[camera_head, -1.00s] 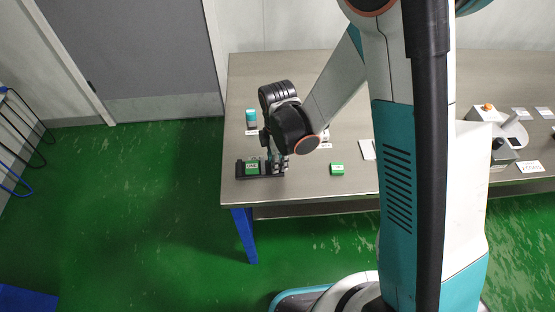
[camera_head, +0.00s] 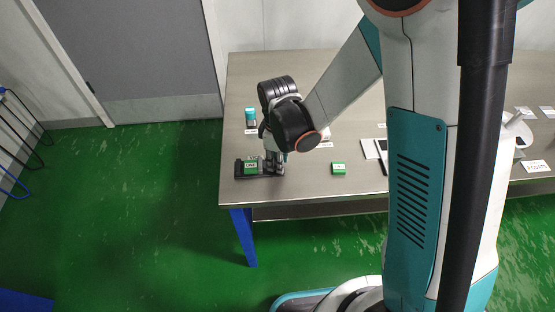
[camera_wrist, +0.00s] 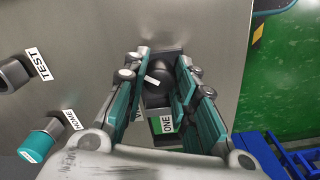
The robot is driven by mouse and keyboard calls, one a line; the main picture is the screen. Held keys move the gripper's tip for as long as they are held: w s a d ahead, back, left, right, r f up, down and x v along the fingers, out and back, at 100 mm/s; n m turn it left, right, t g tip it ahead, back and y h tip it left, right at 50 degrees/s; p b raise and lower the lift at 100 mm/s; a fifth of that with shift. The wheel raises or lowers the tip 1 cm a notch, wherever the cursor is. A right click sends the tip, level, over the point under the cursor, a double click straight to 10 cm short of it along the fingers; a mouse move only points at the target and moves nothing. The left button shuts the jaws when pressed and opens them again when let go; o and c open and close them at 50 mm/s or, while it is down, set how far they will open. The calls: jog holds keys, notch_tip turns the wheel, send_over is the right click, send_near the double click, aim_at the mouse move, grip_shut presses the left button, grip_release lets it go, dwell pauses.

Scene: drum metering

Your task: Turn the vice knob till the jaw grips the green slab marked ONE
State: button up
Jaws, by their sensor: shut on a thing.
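The black vice (camera_head: 240,170) sits near the front left corner of the table. The green slab marked ONE (camera_head: 251,167) lies in it, and it also shows in the wrist view (camera_wrist: 163,124) between my fingers. My gripper (camera_head: 273,163) points down at the right end of the vice. In the wrist view my gripper (camera_wrist: 163,85) has its fingers on either side of the dark vice knob (camera_wrist: 165,66), which carries a pale mark. The fingers are shut on the knob. Whether the jaw touches the slab is hidden by my gripper.
A second green block (camera_head: 338,168) lies on the table (camera_head: 310,185) to the right. A teal-capped item (camera_head: 251,117) stands behind the vice. In the wrist view are a TEST label (camera_wrist: 40,64) and a HOME label (camera_wrist: 67,120). The table's front edge is close.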

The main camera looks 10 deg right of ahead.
dwell(0.4)
jog(key=o, duration=1.1)
jog(key=shift+c, duration=0.2)
notch_tip(320, 180, up, 12)
